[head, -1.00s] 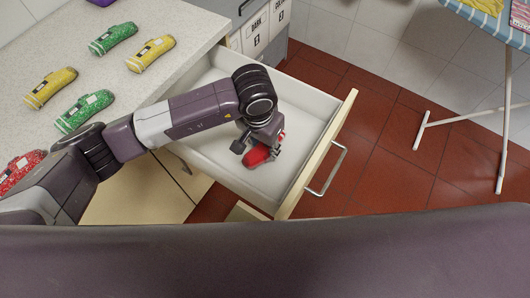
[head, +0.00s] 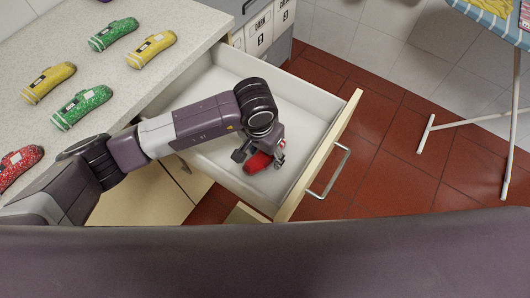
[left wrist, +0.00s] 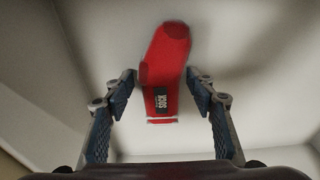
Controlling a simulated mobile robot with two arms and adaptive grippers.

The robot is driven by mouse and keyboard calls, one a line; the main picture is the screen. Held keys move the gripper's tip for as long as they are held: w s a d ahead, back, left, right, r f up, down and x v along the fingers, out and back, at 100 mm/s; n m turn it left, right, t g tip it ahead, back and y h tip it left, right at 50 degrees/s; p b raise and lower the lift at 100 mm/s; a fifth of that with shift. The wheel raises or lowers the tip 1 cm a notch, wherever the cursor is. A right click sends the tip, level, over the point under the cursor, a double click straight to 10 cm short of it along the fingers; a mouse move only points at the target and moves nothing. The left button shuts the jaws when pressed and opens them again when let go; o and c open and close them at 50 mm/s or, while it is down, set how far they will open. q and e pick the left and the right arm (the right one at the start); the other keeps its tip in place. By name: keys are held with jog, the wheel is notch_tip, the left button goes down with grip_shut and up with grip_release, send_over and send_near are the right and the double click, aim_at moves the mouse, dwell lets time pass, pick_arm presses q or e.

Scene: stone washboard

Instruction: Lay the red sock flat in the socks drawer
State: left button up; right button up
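The red sock (head: 259,163) is inside the open white drawer (head: 305,118), under my left gripper (head: 259,157). In the left wrist view the sock (left wrist: 166,75) stretches away from the gripper, its dark label and white-striped cuff nearest me. The left gripper's fingers (left wrist: 163,108) are spread on either side of the cuff, with a gap on both sides. The gripper is low in the drawer and partly hides the sock in the head view. The sock seems to rest on the drawer floor. My right gripper is not in view.
On the speckled counter (head: 140,83) lie green and yellow rolled socks and another red one (head: 17,166). The drawer front with its handle (head: 328,172) stands out over red floor tiles. Labelled boxes (head: 262,28) are behind the drawer; an ironing board (head: 497,18) is at right.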

aim_at(262, 159)
pick_arm(q)
jog(key=shift+r+p, duration=0.3)
jog(key=shift+p, duration=0.1)
notch_tip(262, 159, up, 12)
jog(key=s+b, duration=0.1)
jog(key=b, duration=0.1)
jog(key=shift+a+f, duration=0.2)
jog(key=shift+a, duration=0.25)
jog(key=shift+s, duration=0.1)
